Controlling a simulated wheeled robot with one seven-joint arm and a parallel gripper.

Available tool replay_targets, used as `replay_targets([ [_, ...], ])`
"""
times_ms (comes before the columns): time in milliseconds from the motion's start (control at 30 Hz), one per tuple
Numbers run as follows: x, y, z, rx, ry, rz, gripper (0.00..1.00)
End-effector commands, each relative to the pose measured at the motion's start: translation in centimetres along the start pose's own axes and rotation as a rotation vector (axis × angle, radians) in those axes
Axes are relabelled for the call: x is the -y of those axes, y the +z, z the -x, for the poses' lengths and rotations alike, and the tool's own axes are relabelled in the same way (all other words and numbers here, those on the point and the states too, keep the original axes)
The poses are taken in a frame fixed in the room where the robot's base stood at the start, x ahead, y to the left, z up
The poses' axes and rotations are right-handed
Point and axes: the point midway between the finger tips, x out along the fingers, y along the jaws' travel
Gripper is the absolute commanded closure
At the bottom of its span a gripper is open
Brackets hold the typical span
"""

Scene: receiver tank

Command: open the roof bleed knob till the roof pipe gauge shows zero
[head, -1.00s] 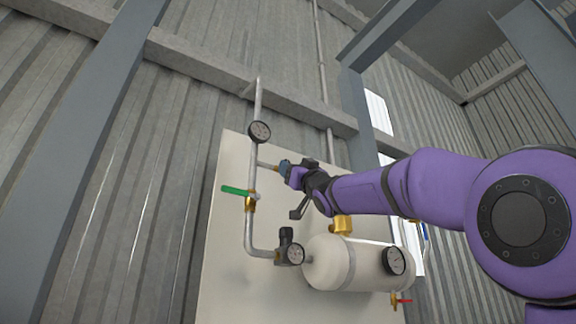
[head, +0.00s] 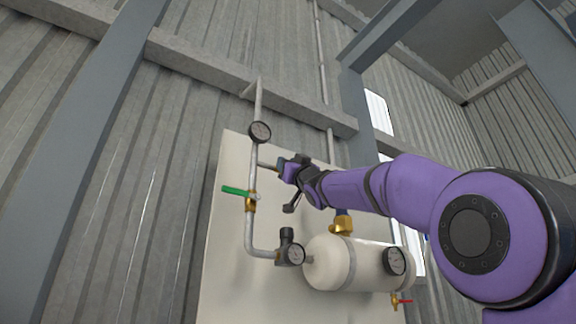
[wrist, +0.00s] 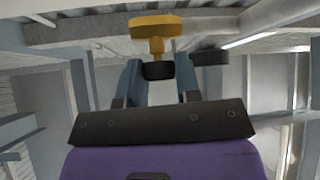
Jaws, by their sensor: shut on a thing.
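The roof pipe gauge (head: 260,132) is a black-rimmed round dial on the vertical grey pipe in the head view; its needle is too small to read. A short branch leaves this pipe just below the gauge and ends in a brass fitting at my gripper (head: 287,168). In the wrist view, the roof bleed knob (wrist: 157,71) is a small dark round piece below a brass body (wrist: 155,27). My gripper's two blue-grey fingers (wrist: 158,80) are shut on the knob, one on each side. In the head view my gripper hides the knob.
A green-handled valve (head: 239,192) sits lower on the pipe. Below are a dark regulator (head: 287,236) with a gauge (head: 295,255) and a cream tank (head: 331,262) with its own gauge (head: 395,262). A red-handled drain valve (head: 401,301) hangs under it. Steel beams frame the wall.

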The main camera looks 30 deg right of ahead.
Motion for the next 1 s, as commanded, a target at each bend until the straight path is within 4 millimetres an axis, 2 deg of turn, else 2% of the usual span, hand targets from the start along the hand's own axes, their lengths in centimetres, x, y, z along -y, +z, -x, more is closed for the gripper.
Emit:
replay_targets([
  [467, -0.21, 0.07, 0.01, -0.005, -0.100, 0.107, 0.92],
  [1000, -0.45, 0.05, -0.08, -0.025, -0.447, 0.462, 0.92],
])
